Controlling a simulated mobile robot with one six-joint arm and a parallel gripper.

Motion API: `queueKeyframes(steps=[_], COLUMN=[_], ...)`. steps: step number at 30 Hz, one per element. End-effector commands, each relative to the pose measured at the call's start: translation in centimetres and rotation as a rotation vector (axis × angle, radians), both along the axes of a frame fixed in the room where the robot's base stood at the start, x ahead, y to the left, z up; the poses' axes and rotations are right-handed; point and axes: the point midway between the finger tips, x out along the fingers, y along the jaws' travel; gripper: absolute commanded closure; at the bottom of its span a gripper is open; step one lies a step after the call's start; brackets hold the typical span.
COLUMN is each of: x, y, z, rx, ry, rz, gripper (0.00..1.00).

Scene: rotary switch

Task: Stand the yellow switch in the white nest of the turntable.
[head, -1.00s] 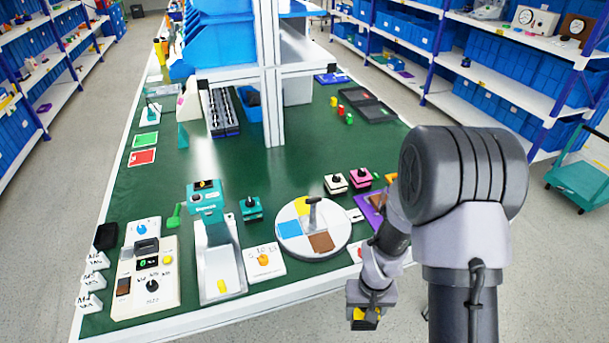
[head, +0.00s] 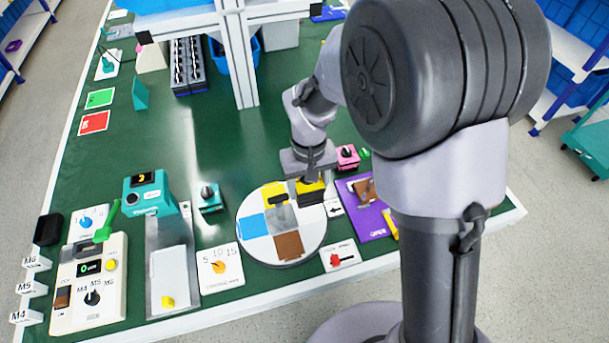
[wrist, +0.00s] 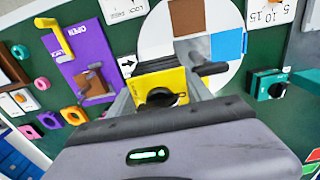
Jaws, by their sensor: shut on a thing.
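The yellow switch (head: 312,191) is a small yellow block with a black knob; the wrist view shows its yellow face (wrist: 170,82). My gripper (head: 309,178) is shut on it, above the right side of the turntable (head: 250,250). The turntable is a white disc with yellow, blue (head: 251,224) and brown (head: 289,245) patches. Its white nest (wrist: 155,38) shows partly beyond the held switch in the wrist view. A grey post with a dark crossbar (wrist: 208,70) stands at the disc's middle, close to the switch. Whether the switch touches the disc I cannot tell.
A purple board (head: 367,220) with a brown part lies right of the turntable. A card with an arrow (wrist: 129,66) and a card with a red knob (head: 337,260) lie nearby. A teal switch (head: 208,198) stands to the left. Open green table lies behind.

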Motion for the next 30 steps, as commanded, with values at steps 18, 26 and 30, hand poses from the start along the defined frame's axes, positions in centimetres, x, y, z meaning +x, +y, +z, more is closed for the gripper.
queueKeyframes(steps=[18,26,30], x=[0.0,0.0,0.0], y=[0.0,0.0,0.0], z=[-5.2,-7.1,-7.4], rx=[0.000,0.000,0.000], ry=[0.000,0.000,0.000], rz=[-0.001,-0.001,-0.001], gripper=[0.78,0.78,0.78])
